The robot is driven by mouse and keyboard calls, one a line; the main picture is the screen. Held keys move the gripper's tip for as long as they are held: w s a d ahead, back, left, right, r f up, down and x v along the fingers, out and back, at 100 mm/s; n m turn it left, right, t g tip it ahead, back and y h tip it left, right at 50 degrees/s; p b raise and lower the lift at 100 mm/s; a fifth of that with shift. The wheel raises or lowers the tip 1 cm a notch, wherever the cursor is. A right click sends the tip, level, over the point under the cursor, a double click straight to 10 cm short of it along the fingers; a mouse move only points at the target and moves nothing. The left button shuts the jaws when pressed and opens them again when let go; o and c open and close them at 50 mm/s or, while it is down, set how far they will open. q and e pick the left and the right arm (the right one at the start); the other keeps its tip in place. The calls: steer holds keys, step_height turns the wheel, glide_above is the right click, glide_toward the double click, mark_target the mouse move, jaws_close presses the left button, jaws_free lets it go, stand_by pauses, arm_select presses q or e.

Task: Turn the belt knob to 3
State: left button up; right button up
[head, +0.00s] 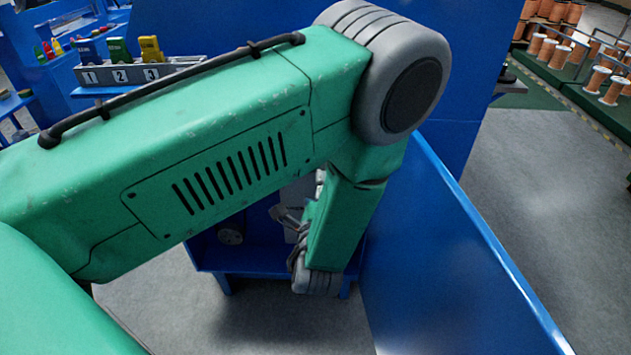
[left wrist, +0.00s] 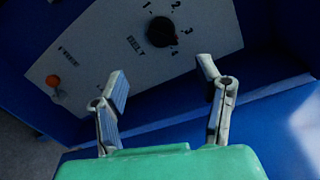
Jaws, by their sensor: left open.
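The belt knob (left wrist: 163,31) is a round black knob on a pale grey panel (left wrist: 105,45), at the top middle of the left wrist view. The figures 1, 2, 3 and 4 stand around it, with a label to its left. I cannot clearly tell which figure its pointer faces. My left gripper (left wrist: 162,77) is open and empty, its two fingers spread below the knob in the picture and apart from it. In the head view my left arm hides most of the gripper and the panel. My right gripper is not in view.
A blue wall (head: 440,260) runs close along the right of my left arm. Coloured blocks on a numbered rack (head: 135,74) stand at the back left. Copper spools (head: 597,80) stand far right.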

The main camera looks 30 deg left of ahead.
arm_select(q)
steer(key=shift+s, duration=0.15)
steer(key=w+a+n+b, duration=0.2)
steer(key=w+n+b, duration=0.1)
steer(key=n+b, duration=0.1)
steer(key=w+a+n+t+h+b, duration=0.1)
steer(key=w+a+n+b, duration=0.1)
steer(key=n+b, duration=0.3)
steer(key=w+a+n+t+b, duration=0.1)
steer(key=w+a+n+b, duration=0.2)
steer(key=n, duration=0.4)
steer(key=shift+w+f+n+h+b, duration=0.2)
steer(key=shift+w+n+h+b, duration=0.2)
steer(key=shift+w+b, duration=0.55)
steer(key=shift+d, duration=0.1)
steer(key=c, duration=1.2)
